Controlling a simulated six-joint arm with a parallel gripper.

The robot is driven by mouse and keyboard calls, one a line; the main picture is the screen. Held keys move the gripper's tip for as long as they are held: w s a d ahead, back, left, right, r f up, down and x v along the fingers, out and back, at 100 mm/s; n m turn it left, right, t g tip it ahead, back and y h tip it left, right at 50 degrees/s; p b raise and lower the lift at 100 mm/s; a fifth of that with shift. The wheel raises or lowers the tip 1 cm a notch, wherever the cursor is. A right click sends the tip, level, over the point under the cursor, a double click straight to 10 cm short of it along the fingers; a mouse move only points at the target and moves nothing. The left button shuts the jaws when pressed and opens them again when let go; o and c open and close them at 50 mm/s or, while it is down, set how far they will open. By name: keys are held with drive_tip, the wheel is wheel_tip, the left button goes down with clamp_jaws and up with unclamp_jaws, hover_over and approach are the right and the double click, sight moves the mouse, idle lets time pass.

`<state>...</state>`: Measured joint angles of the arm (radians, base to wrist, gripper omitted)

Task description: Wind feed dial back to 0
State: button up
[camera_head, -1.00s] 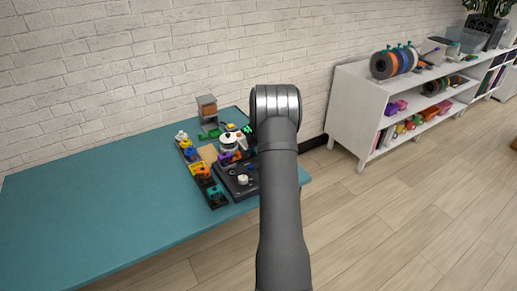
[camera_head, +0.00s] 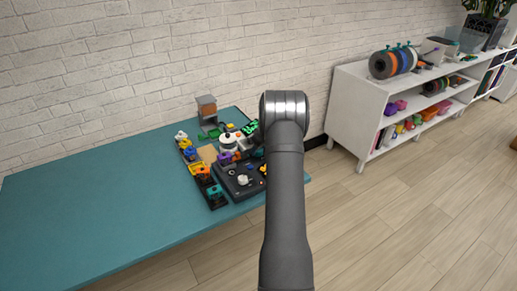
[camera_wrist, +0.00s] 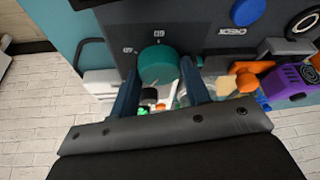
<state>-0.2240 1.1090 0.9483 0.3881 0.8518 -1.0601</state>
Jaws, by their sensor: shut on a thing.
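A round teal dial (camera_wrist: 158,62) stands on a dark grey panel (camera_wrist: 215,38) in the wrist view. Small white markings are printed around it, too small to read surely. My gripper (camera_wrist: 161,76) has one finger on each side of the dial and is shut on it. The dial's pointer and exact setting cannot be made out. In the head view the dark panel (camera_head: 232,188) sits on the teal table, and my arm covers its right part and the dial.
A blue button (camera_wrist: 248,11) and a purple part (camera_wrist: 292,82) are near the dial. The teal table (camera_head: 95,215) is clear on the left. A white shelf (camera_head: 345,110) stands at the right.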

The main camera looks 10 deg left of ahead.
drive_tip(key=n+g, duration=0.1)
drive_tip(key=n, duration=0.1)
drive_tip(key=n+g, duration=0.1)
drive_tip(key=n, duration=0.2)
drive_tip(key=shift+w+n+y, duration=0.15)
drive_tip(key=shift+n+y, duration=0.15)
idle(0.4)
drive_tip(key=o, duration=1)
drive_tip(key=shift+c, duration=0.2)
drive_tip(key=shift+d, duration=0.1)
drive_tip(key=v, duration=1.7)
drive_tip(key=shift+w+r, duration=0.2)
drive_tip(key=shift+r, duration=0.05)
drive_tip(key=shift+f, duration=0.1)
drive_tip(key=x, duration=1.7)
drive_tip(key=shift+s+f, duration=0.15)
drive_tip(key=shift+s, duration=0.05)
